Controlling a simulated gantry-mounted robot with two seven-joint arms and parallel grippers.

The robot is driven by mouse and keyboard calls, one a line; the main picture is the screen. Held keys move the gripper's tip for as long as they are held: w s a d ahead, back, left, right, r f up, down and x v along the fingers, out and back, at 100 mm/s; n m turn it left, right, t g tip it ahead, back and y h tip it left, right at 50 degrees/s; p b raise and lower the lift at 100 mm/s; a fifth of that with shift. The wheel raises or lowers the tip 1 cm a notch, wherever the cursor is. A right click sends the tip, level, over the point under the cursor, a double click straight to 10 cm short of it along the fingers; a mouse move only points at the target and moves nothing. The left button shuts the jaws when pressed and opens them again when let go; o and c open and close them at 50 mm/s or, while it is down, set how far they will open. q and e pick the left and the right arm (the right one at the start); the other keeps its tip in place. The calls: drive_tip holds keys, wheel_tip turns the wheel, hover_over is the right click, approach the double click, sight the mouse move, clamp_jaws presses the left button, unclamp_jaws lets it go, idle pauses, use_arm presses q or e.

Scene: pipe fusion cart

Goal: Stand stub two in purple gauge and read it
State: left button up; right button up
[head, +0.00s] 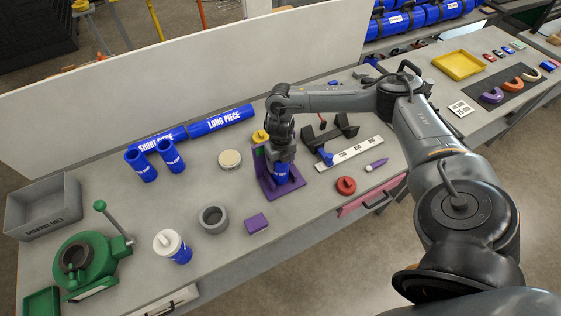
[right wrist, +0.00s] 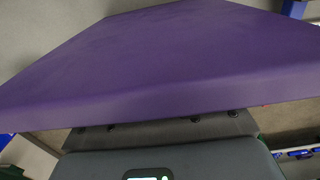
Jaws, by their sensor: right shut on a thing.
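The purple gauge (head: 285,189) stands on the bench near the middle of the head view, its flat base towards the front and an upright part at its left. A blue stub (head: 281,172) with white lettering is upright at the gauge, over its base. My right gripper (head: 281,156) points down and is shut on the top of this stub. I cannot tell whether the stub touches the base, and its number is too small to read. In the right wrist view, a purple surface (right wrist: 170,60) fills much of the picture and the stub is hidden. My left gripper is not in view.
Two blue upright tubes (head: 141,166) and the long blue pipe (head: 222,121) are to the left. A grey ring (head: 213,219), a purple block (head: 257,223) and a red disc (head: 346,186) lie around the gauge. A white scale (head: 349,154) lies to its right.

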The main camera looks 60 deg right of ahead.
drive_tip(key=shift+f, duration=0.1)
drive_tip(key=o, duration=1.2)
